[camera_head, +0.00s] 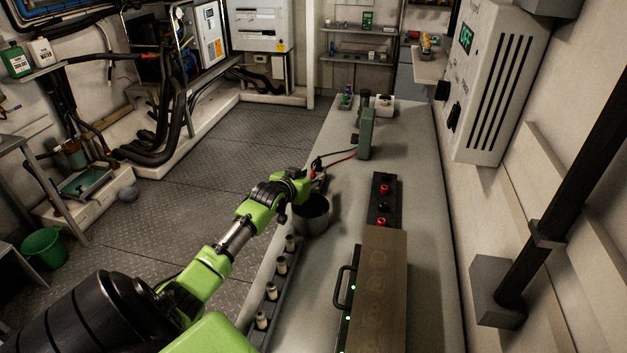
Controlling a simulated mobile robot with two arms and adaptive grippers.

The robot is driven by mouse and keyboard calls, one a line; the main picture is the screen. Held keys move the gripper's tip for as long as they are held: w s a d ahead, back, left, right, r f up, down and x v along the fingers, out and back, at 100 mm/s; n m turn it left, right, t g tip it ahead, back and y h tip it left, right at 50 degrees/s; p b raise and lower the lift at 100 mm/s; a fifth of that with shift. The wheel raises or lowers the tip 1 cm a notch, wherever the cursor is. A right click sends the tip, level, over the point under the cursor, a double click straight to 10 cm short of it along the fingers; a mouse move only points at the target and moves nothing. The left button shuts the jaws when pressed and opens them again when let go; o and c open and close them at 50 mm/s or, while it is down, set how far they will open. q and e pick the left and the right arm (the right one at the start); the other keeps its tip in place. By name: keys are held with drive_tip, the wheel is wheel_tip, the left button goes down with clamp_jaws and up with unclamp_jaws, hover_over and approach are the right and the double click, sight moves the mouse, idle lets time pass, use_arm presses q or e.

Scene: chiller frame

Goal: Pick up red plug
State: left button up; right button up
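My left gripper (311,183) reaches over the left edge of the grey bench (428,240), just above and behind a round metal pot (312,217). A small red plug (314,174) shows right at its fingertips. I cannot tell whether the fingers are around the plug or only beside it. A red lead (342,159) and a black lead (330,154) run from this spot to an upright green meter (367,132). My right gripper is not in view.
A black terminal block (382,200) with red posts and a large brown-topped box (381,290) with a black handle stand on the bench. A rack of several small cylinders (272,292) lies along its left edge. The bench's right strip is clear.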

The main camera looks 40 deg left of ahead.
use_arm(q)
clamp_jaws()
